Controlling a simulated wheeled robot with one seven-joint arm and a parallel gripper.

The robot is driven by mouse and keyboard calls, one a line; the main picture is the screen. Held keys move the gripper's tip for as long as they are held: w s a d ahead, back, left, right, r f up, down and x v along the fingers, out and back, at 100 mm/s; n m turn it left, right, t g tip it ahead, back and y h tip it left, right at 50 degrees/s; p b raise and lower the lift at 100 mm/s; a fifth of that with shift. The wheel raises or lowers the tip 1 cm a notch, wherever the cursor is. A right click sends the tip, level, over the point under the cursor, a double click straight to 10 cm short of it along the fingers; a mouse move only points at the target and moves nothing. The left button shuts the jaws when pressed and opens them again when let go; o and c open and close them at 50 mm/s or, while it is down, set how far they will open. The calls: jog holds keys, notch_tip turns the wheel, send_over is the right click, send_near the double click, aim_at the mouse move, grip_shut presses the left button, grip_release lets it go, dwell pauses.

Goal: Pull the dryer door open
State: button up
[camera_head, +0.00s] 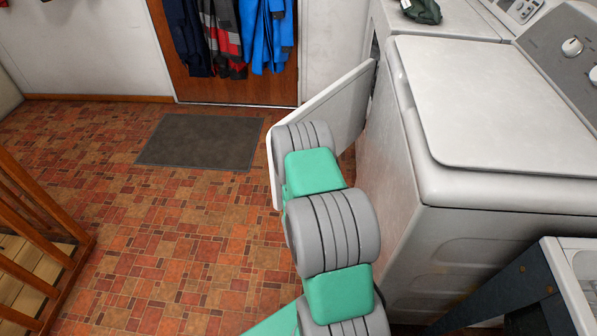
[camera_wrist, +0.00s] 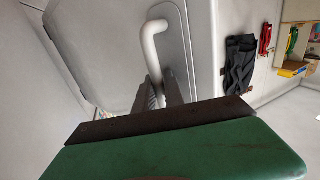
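The dryer door (camera_head: 335,108) is a white panel that stands well open, swung out from the front of the far white machine, the dryer (camera_head: 455,22). My arm reaches to the door's near left part and hides some of it; my gripper is hidden there in the head view. In the wrist view, the door's pale face (camera_wrist: 115,50) carries a white bent bar handle (camera_wrist: 150,45). My gripper (camera_wrist: 160,95) has its dark fingers close together on either side of the handle's lower part, which runs down between them.
A white washer (camera_head: 490,110) stands right of my arm, close to it. A utility tub (camera_head: 577,270) is at the lower right. A wooden railing (camera_head: 40,220) is at the left. A grey mat (camera_head: 200,142) lies before a brown door (camera_head: 170,60) with hanging clothes. The tiled floor between is clear.

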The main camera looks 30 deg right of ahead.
jog(key=shift+o, duration=1.4)
jog(key=shift+w+a+r, duration=0.2)
jog(key=shift+a+r, duration=0.15)
jog(key=shift+r, duration=0.1)
jog(key=shift+o, duration=0.5)
jog(key=shift+s+d+f, duration=0.15)
jog(key=shift+f, duration=0.05)
jog(key=shift+s+d+f, duration=0.1)
jog(key=v, duration=0.7)
jog(key=shift+s, duration=0.4)
